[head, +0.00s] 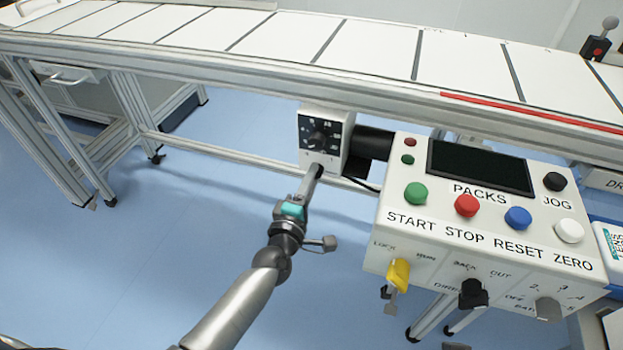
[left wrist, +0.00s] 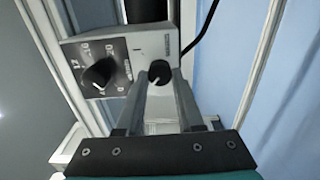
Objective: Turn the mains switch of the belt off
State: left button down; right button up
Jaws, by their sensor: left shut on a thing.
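A small pale grey box (head: 335,160) hangs under the conveyor belt (head: 370,50). Its face carries a black speed dial (head: 318,134), which also shows in the left wrist view (left wrist: 98,72). Below the dial in the head view is the mains switch, hidden there by my left gripper (head: 316,171). In the left wrist view the switch is a small round black knob (left wrist: 158,71) with a light mark, between "I" and "0" labels. My left gripper (left wrist: 158,82) is shut on this knob, one finger on each side. My right gripper is not in view.
A large control panel (head: 480,235) with buttons, a dark screen and selector knobs stands to the right of the box. A yellow lock knob (head: 398,275) sits on its lower part. A black cable runs near the box. The blue floor (head: 140,240) at the left is clear.

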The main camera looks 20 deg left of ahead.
pick_arm(q)
jog(key=c, duration=0.5)
grip_release()
jog(key=shift+c, duration=0.2)
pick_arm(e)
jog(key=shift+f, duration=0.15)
pick_arm(q)
jog(key=shift+s, duration=0.1)
jog(key=s+p, duration=0.3)
jog(key=s, duration=1.2)
jog(key=shift+a+p, duration=0.3)
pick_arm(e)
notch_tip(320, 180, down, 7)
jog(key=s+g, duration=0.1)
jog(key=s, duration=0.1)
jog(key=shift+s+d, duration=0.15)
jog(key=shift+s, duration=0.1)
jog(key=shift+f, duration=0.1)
